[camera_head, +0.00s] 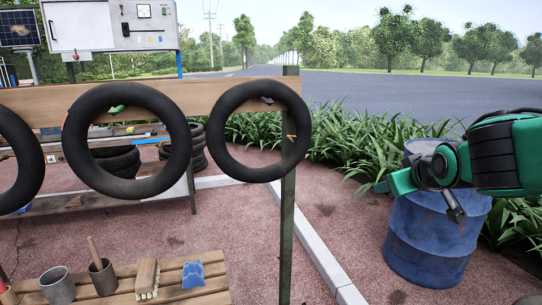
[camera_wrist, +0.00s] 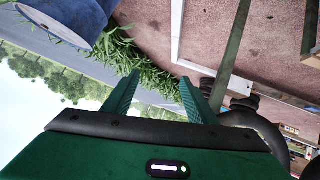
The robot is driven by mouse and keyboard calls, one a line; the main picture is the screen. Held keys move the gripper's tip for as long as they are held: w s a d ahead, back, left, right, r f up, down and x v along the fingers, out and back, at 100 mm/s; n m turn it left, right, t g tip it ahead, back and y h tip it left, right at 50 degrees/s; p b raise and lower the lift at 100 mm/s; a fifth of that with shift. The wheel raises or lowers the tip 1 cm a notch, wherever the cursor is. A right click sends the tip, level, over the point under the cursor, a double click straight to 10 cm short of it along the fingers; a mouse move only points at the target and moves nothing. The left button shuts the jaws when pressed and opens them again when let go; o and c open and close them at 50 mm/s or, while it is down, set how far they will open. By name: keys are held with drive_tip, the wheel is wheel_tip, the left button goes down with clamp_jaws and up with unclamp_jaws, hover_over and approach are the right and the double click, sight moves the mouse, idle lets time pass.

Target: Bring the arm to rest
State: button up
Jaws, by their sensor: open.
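My arm (camera_head: 505,155), green and black, reaches in from the right edge of the head view. It is held up in front of a blue barrel (camera_head: 430,240). My gripper (camera_wrist: 160,85) shows in the wrist view with its two green fingers apart. Nothing is between them, and it touches nothing that I can see. The wrist view is tilted, with the sky at lower left. There the barrel (camera_wrist: 65,18) is at upper left, clear of the fingers.
Black tyres (camera_head: 128,185) (camera_head: 217,152) hang on a wooden beam (camera_head: 200,100) held by a post (camera_head: 287,225). A slatted bench (camera_head: 205,292) at lower left bears a metal cup (camera_head: 57,288), a brush (camera_head: 147,278) and a blue thing (camera_head: 193,274). Paving lies open between post and barrel.

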drive_tip(key=s+d+f+m+g+h, duration=0.1)
drive_tip(key=s+d+f+m+g, duration=0.1)
drive_tip(key=s+d+f+g, duration=0.3)
drive_tip(key=s+d+f+m, duration=0.2)
drive_tip(key=s+d+f, duration=0.2)
drive_tip(key=s, duration=0.4)
drive_tip(key=s+f+m+g+y, duration=0.1)
drive_tip(key=s+f+m+g, duration=0.1)
drive_tip(key=s, duration=0.7)
drive_tip(key=s+f+m+g+y, duration=0.1)
drive_tip(key=s+f+m+g, duration=0.1)
drive_tip(key=s, duration=0.7)
drive_tip(key=shift+s+d+f+m+g, duration=0.3)
drive_tip(key=shift+m+g, duration=0.2)
drive_tip(key=shift+g, duration=0.7)
drive_tip(key=shift+w+f, duration=0.3)
drive_tip(key=shift+w, duration=0.35)
